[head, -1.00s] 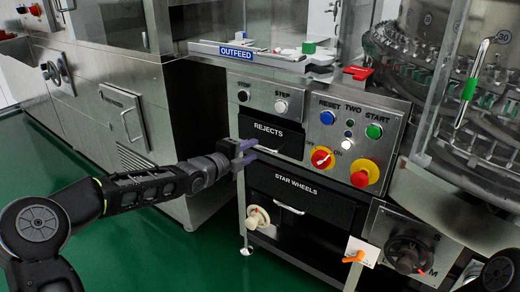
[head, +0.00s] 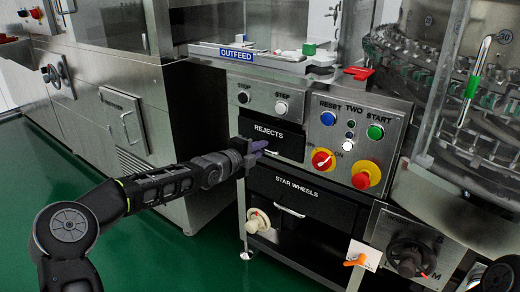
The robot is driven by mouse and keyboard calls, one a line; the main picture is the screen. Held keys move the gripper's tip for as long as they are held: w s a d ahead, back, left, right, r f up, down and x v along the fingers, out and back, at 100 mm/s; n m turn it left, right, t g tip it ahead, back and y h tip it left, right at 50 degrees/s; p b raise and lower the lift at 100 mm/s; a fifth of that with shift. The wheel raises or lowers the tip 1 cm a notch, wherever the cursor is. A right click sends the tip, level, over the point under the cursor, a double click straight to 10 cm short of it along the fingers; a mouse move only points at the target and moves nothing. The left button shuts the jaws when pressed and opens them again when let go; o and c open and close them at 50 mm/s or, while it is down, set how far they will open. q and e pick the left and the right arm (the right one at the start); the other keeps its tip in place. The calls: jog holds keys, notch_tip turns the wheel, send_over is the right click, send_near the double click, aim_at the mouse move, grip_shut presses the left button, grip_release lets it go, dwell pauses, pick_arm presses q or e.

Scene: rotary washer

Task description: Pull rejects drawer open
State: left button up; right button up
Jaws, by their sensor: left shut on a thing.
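The black rejects drawer (head: 278,136) sits in the steel cabinet front, above the star wheels drawer. It looks closed, its face about level with the cabinet front. My left gripper (head: 260,149) is at the drawer's handle, at the left lower part of its face. My right gripper is not in view.
The star wheels drawer (head: 310,200) with its own handle lies just below. To the right are a red-and-yellow emergency stop (head: 364,177), a rotary switch (head: 322,160) and buttons. The outfeed tray (head: 270,62) is above. Green floor (head: 165,250) is open at the left.

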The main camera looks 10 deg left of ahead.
pick_arm(q)
grip_shut()
dwell(0.8)
